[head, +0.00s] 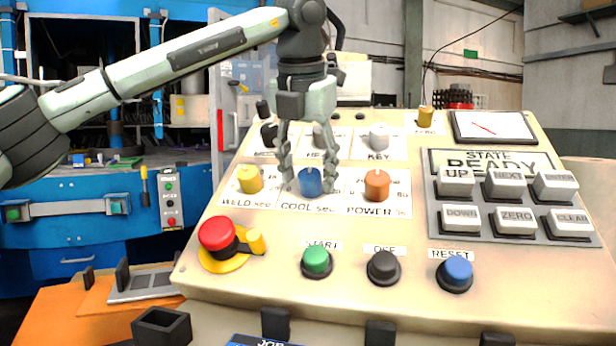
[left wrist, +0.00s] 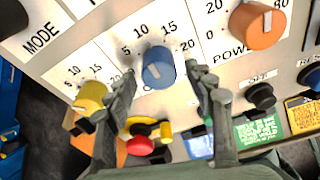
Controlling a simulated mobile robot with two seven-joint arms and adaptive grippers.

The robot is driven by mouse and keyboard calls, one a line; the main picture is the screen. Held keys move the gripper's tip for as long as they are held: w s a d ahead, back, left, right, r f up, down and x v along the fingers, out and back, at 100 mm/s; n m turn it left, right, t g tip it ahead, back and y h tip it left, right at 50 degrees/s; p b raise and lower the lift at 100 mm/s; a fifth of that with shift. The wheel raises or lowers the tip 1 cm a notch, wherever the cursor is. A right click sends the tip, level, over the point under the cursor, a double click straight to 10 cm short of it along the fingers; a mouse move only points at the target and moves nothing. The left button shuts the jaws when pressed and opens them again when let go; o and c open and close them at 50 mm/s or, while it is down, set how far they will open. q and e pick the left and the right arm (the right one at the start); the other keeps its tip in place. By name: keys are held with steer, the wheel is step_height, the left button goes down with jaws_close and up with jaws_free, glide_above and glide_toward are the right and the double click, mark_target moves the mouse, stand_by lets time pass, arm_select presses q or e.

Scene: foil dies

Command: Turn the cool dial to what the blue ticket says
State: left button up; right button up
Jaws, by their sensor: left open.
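The blue cool dial (head: 310,182) sits on the sloping panel between the yellow weld dial (head: 249,179) and the orange power dial (head: 376,185). It also shows in the left wrist view (left wrist: 158,67), with 5, 10, 15 and 20 printed around it. I cannot read its pointer surely. My left gripper (head: 309,187) is open, pointing down, its fingers on either side of the cool dial; in the left wrist view (left wrist: 160,71) gaps show beside the dial. The blue ticket (head: 258,341) is mostly cut off at the bottom; in the left wrist view (left wrist: 199,146) its writing is unreadable. My right gripper is out of view.
A red mushroom button (head: 217,233) and green (head: 316,261), black (head: 383,267) and blue (head: 455,273) buttons lie along the panel's front. Green (left wrist: 258,132) and yellow (left wrist: 303,115) tickets sit beside the blue one.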

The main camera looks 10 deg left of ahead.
arm_select(q)
steer(key=shift+w+f, duration=0.2)
steer(key=shift+f, duration=0.25)
steer(key=shift+c, duration=0.5)
steer(key=c, duration=1.1)
steer(key=shift+o, duration=0.2)
steer(key=shift+n+b, duration=0.3)
steer(key=shift+n, duration=0.1)
steer(key=n+b, duration=0.2)
steer(key=n, duration=0.1)
steer(key=n+h+b, duration=0.1)
steer(key=n, duration=0.2)
steer(key=shift+d+h+b, duration=0.15)
steer(key=shift+h+b, duration=0.15)
steer(key=shift+b, duration=0.05)
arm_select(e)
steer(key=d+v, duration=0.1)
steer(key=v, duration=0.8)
arm_select(q)
steer(key=shift+r+n+b, duration=0.1)
steer(key=shift+n+b, duration=0.25)
steer(key=shift+n, duration=0.45)
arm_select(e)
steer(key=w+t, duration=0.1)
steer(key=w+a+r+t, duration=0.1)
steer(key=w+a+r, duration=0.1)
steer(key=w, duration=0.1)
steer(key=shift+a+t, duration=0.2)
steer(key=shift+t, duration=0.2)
